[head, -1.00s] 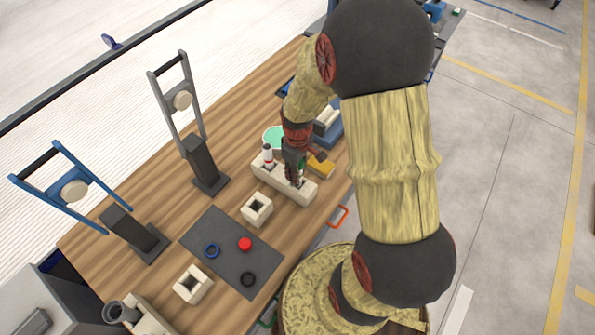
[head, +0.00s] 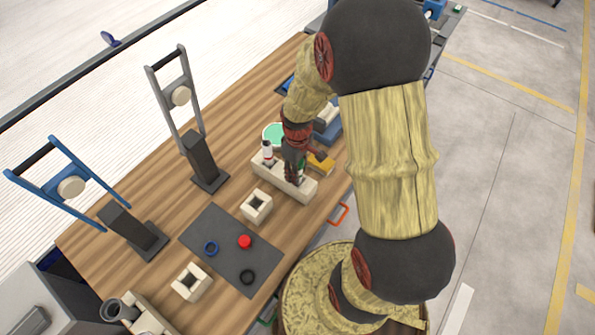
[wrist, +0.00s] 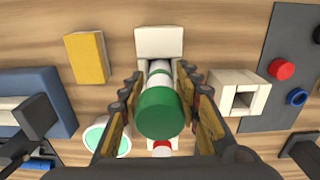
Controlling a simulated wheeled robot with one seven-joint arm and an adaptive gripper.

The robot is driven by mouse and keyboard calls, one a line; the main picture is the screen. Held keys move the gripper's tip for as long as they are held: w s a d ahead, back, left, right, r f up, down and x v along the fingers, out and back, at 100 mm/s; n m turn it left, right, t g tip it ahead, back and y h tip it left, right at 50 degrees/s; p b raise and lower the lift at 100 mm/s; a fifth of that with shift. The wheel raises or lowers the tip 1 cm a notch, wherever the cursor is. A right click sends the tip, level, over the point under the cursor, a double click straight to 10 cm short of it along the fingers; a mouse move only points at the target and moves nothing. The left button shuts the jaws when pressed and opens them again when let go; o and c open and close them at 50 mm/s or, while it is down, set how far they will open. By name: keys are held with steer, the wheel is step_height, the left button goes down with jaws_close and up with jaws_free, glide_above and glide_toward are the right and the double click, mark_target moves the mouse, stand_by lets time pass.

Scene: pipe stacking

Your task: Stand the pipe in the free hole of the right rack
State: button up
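The right rack (head: 279,182) is a long cream block on the wooden table; its end also shows in the wrist view (wrist: 159,41). A white pipe with a red band (head: 267,151) stands in its left hole. A white pipe with green bands and a green top (wrist: 160,112) stands upright at the other hole, its lower end hidden. My gripper (wrist: 160,80) points down around this green pipe, with one finger on each side. Narrow gaps show between the fingers and the pipe, so it looks open. In the head view the gripper (head: 297,174) hides most of that pipe.
Square cream blocks with holes (head: 257,206) and a dark mat (head: 232,250) with a red cap and rings lie left of the rack. A yellow block (head: 321,163), a green-topped round container (head: 275,134) and a blue holder stand close by.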

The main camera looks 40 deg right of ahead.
steer(key=o, duration=0.3)
steer(key=shift+o, duration=0.2)
step_height(320, 180, up, 12)
stand_by(0.6)
stand_by(0.5)
steer(key=shift+s+m, duration=0.15)
steer(key=shift+m, duration=0.45)
steer(key=s+a+r+m+t+b, duration=0.1)
steer(key=s+a+r+t, duration=0.1)
steer(key=s+a+r, duration=0.4)
steer(key=s+a+r+m+t+b, duration=0.1)
steer(key=s+a+r+m+t, duration=0.1)
steer(key=s+a+r, duration=0.4)
step_height(320, 180, up, 5)
steer(key=shift+f+t, duration=0.15)
steer(key=shift+t, duration=0.65)
